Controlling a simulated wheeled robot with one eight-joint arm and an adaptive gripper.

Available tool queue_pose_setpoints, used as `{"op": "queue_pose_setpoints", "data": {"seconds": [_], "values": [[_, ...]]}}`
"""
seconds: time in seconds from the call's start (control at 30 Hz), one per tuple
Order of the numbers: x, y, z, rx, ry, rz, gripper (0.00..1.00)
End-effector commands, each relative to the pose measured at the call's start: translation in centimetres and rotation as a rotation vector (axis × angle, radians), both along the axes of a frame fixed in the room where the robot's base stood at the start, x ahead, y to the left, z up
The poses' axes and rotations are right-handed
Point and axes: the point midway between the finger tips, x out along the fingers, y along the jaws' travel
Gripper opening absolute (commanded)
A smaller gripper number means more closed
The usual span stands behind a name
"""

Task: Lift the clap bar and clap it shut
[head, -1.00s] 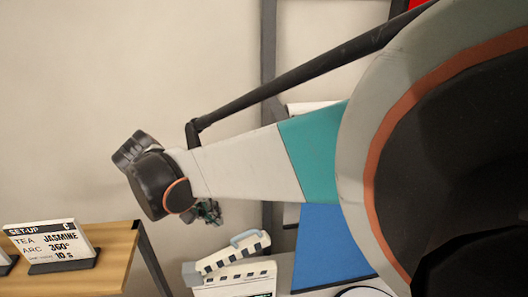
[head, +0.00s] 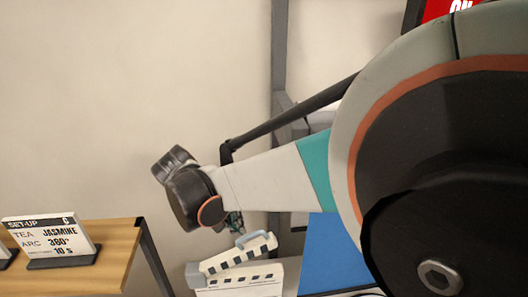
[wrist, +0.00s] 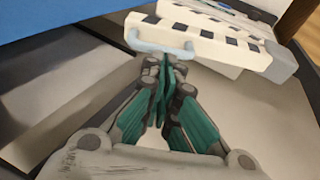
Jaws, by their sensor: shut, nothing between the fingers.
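The clapperboard (head: 243,284) stands low in the head view, its lower part cut off by the frame edge. Its striped clap bar (head: 237,258) is tilted up, the right end higher, with a wedge gap above the board. A light-blue handle (head: 249,238) sits on top of the bar; it also shows as a loop in the wrist view (wrist: 158,48). My gripper (wrist: 163,65) is shut and empty, its teal fingers together. Its tips are right by the handle; I cannot tell whether they touch. In the head view my gripper (head: 235,222) is just above the handle.
A wooden table (head: 82,250) at the left holds a set-up sign (head: 52,240). A blue panel (head: 335,255) lies to the right of the clapperboard. A grey upright post (head: 279,60) rises behind. My arm covers much of the right side.

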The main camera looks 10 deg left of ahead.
Motion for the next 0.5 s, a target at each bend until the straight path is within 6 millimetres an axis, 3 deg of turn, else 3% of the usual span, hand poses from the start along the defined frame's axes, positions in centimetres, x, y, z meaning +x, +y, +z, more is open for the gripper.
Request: {"op": "queue_pose_setpoints", "data": {"seconds": [0.2, 0.5], "values": [[0.6, -0.8, -1.9, 0.000, 0.000, -0.001, 0.00], [0.7, -0.9, -2.1, 0.000, 0.000, 0.000, 0.00]]}}
